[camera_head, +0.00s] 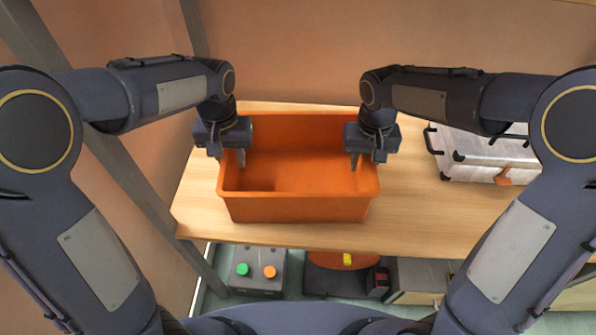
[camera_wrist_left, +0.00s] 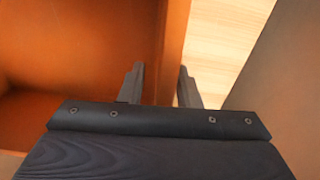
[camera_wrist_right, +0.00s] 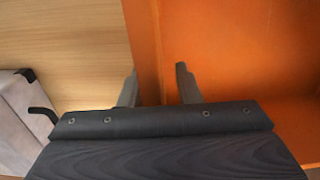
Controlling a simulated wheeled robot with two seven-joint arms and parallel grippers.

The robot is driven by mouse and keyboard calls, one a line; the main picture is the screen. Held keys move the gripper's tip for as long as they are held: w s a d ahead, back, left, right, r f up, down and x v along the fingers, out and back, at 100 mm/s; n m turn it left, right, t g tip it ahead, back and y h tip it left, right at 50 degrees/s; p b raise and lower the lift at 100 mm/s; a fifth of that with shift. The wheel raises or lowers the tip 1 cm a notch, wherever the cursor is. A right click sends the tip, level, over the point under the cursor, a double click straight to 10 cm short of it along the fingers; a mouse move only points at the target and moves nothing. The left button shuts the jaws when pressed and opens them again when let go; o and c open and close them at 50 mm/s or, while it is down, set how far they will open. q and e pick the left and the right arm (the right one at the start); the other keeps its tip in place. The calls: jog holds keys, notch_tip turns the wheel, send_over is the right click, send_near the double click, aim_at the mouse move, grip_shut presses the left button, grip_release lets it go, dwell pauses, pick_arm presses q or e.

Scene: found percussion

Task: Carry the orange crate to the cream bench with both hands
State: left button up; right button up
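The orange crate (camera_head: 300,208) stands upright and looks empty on a light wooden surface (camera_head: 430,222). My left gripper (camera_head: 231,160) is at the crate's left wall. In the left wrist view its open fingers (camera_wrist_left: 160,88) straddle that wall (camera_wrist_left: 172,50), one inside and one outside, with gaps showing. My right gripper (camera_head: 366,160) is at the right wall. In the right wrist view its open fingers (camera_wrist_right: 158,88) straddle that wall (camera_wrist_right: 145,40) in the same way. I cannot make out a cream bench.
A silver case (camera_head: 485,155) with dark handles stands right of the crate; its edge shows in the right wrist view (camera_wrist_right: 20,110). Below the surface are a grey box (camera_head: 257,270) with green and orange buttons and an orange-topped item (camera_head: 325,260). A grey post (camera_head: 130,180) rises at left.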

pick_arm(q)
jog(key=shift+f, duration=0.35)
pick_arm(e)
jog(key=shift+f, duration=0.35)
pick_arm(q)
jog(key=shift+c, duration=0.4)
pick_arm(e)
jog(key=shift+c, duration=0.4)
pick_arm(q)
grip_shut()
pick_arm(e)
grip_shut()
